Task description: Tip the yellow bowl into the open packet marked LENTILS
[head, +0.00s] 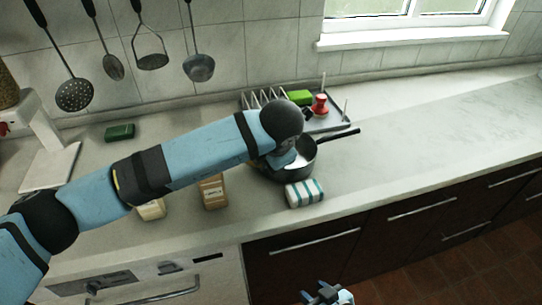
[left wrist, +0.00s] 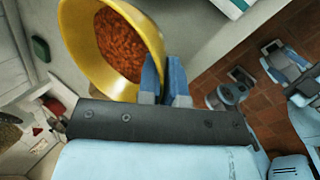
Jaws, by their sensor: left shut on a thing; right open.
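The yellow bowl (left wrist: 152,32) is in the left wrist view, filled with orange-red lentil-like grains (left wrist: 118,45). My left gripper (left wrist: 165,72) is shut on its rim. In the head view my left arm hides the bowl and nearly all of that gripper. Two brown paper packets stand on the counter below my left forearm: one packet (head: 213,192) near the middle, another packet (head: 152,209) further left, partly covered by the arm. Their markings are too small to read, and I cannot tell which is open. My right gripper (head: 326,294) is open and empty, low in front of the dark cabinets.
Behind is a dish rack (head: 330,124) with a green sponge (head: 300,97). Utensils hang on the wall. The right counter is clear.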

